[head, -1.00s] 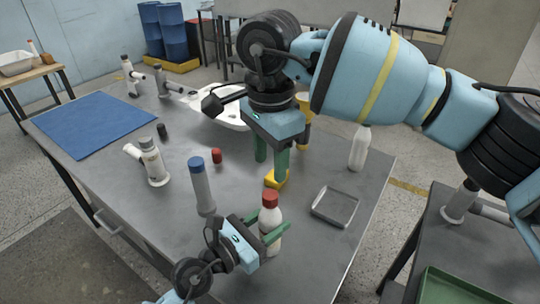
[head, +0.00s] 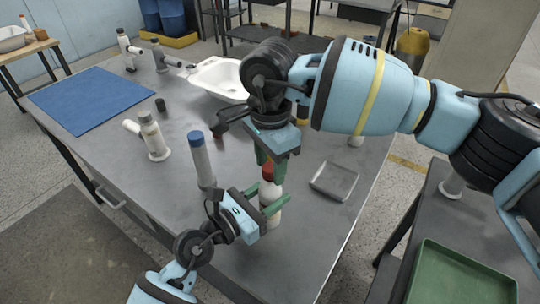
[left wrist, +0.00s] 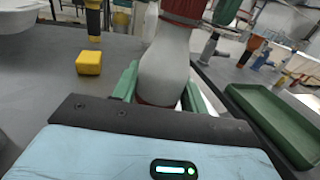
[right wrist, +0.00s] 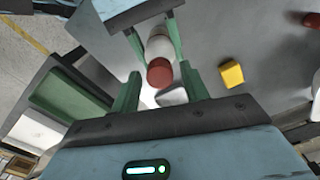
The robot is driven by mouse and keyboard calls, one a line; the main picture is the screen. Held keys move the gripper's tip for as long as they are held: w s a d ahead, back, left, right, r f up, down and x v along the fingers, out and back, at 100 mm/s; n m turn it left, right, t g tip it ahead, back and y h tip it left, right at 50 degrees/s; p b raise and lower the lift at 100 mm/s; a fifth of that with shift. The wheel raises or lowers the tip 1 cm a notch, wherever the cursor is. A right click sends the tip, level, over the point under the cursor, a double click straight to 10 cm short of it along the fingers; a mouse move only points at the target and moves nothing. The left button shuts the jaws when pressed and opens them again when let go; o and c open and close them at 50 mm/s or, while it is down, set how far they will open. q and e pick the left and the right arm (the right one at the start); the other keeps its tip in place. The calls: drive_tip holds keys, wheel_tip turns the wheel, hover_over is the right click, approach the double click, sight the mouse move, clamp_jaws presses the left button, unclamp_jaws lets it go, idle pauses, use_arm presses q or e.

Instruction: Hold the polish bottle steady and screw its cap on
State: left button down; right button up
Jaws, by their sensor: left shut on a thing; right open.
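The polish bottle (head: 271,196) is white and stands upright near the table's front, with a red cap (head: 268,171) on its top. I cannot tell how tightly the cap sits. My left gripper (head: 264,203) is shut around the bottle's body; the left wrist view shows its green fingers on both sides of the bottle (left wrist: 165,68). My right gripper (head: 267,157) points down just above the cap. In the right wrist view its fingers are open, with the cap (right wrist: 160,73) between them and clear room on either side.
A grey bottle with a blue cap (head: 200,160) stands just left of the left gripper. A shallow metal tray (head: 334,181) lies to the right. A yellow block (right wrist: 231,74) lies near the bottle. A white basin (head: 218,78) and blue mat (head: 100,100) are farther back.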

drive_tip(key=shift+c, duration=0.2)
clamp_jaws()
drive_tip(key=m, duration=0.7)
drive_tip(key=shift+m, duration=0.3)
drive_tip(key=m, duration=0.7)
drive_tip(key=shift+o, duration=0.6)
unclamp_jaws()
